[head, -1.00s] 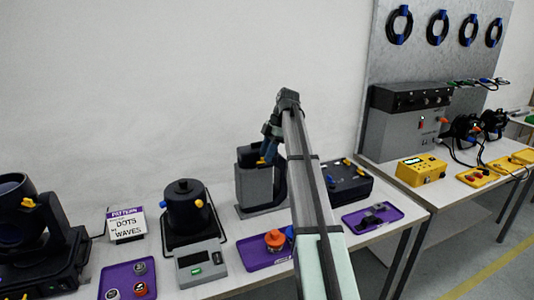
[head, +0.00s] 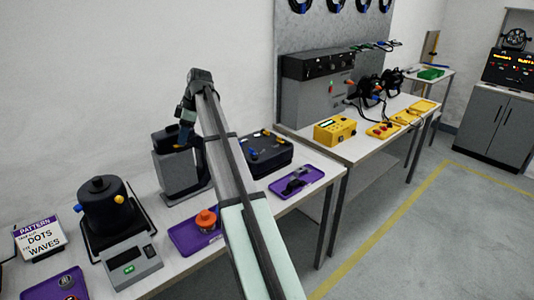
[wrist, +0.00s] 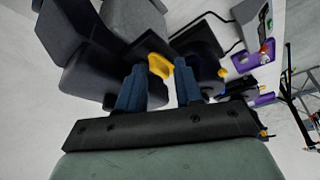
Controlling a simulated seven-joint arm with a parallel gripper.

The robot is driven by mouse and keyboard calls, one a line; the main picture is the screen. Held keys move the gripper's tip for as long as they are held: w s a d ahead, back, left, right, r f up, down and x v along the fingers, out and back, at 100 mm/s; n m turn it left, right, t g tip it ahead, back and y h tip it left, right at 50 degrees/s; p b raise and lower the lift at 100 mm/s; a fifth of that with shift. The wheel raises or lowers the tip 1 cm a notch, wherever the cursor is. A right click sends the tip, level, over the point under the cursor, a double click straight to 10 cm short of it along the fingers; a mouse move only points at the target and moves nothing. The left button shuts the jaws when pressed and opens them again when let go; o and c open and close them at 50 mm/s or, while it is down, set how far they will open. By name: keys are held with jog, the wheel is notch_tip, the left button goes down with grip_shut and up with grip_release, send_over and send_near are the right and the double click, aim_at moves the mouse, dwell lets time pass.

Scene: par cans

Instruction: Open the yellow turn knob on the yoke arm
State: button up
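The yellow turn knob (wrist: 160,65) shows in the wrist view beside the dark grey body of the fixture (wrist: 95,75). In the head view the grey and black fixture (head: 176,172) stands upright on the near table, and my arm hides part of it. My gripper (wrist: 159,86) has two blue fingers spread apart. The knob appears between and just beyond the fingertips; I cannot tell whether they touch it. In the head view my gripper (head: 184,132) points down at the fixture's top, and the knob is not clearly visible there.
A round black can (head: 105,208) with a yellow knob stands left of the fixture, behind a grey meter (head: 132,265). Purple trays (head: 180,236) (head: 314,176) lie in front. A black box (head: 268,155) stands right. A second table holds yellow boxes (head: 334,131).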

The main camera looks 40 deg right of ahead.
jog(key=m, duration=0.2)
jog(key=m+t+h, duration=0.1)
jog(key=m, duration=0.3)
jog(key=shift+s+a+t+h, duration=0.25)
jog(key=shift+t+h, duration=0.05)
jog(key=shift+h, duration=0.1)
jog(key=m, duration=0.2)
jog(key=m+h, duration=0.2)
jog(key=m, duration=0.1)
jog(key=shift+a+m+t, duration=0.25)
jog(key=shift+m+t, duration=0.05)
jog(key=shift+s+r, duration=0.1)
jog(key=shift+r, duration=0.3)
jog(key=v, duration=1.3)
jog(key=s+d+f+m+t+y, duration=0.2)
jog(key=d+f+m, duration=0.5)
jog(key=d+f, duration=0.5)
jog(key=s+d+f+m+t+y, duration=0.2)
jog(key=d+f+m, duration=0.5)
jog(key=d+f, duration=0.6)
jog(key=shift+s+d+t, duration=0.7)
jog(key=shift+s+d, duration=0.65)
jog(key=shift+d, duration=0.15)
